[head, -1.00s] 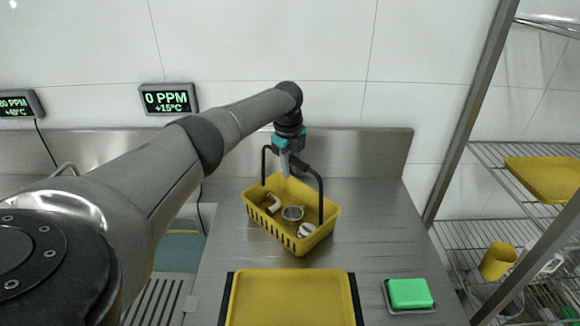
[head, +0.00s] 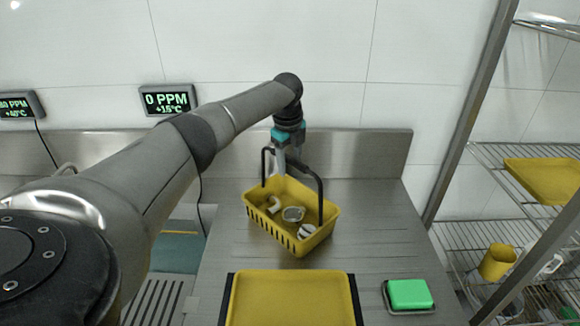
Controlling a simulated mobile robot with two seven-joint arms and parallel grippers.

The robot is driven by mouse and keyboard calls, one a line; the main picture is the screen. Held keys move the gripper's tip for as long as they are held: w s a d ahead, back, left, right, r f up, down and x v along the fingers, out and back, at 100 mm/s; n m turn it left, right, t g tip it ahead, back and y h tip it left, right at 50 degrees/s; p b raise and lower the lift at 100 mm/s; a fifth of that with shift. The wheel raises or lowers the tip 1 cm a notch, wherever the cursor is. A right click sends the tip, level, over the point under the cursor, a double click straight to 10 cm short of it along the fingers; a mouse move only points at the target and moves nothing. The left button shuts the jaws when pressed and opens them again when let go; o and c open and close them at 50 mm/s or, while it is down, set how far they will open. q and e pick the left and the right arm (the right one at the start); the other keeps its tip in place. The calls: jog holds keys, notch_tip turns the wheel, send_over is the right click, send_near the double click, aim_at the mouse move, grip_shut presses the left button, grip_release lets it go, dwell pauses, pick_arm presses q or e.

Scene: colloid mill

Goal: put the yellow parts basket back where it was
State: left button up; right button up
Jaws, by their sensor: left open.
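The yellow parts basket (head: 278,236) stands on the steel counter behind the yellow tray. It has slotted sides and a dark handle (head: 320,190) that stands up over it. Inside lie several metal and white parts, among them a round ring-like part (head: 293,214) and a curved pipe piece (head: 273,205). My left gripper (head: 287,168) is above the back part of the basket, pointing down, with its fingers apart around or beside the top bar of the handle; I cannot tell which. My right gripper is not in view.
A yellow tray (head: 290,273) lies at the front of the steel counter (head: 375,220). A green sponge (head: 410,293) in a dish is at the front right. A wire shelf rack (head: 500,168) with yellow items stands at the right. The counter right of the basket is clear.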

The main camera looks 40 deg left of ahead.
pick_arm(q)
notch_tip(320, 180, up, 10)
jog(key=s, duration=0.1)
jog(key=shift+s+d+f, duration=0.15)
jog(key=shift+s+d, duration=0.1)
jog(key=shift+d, duration=0.15)
jog(key=shift+f, duration=0.1)
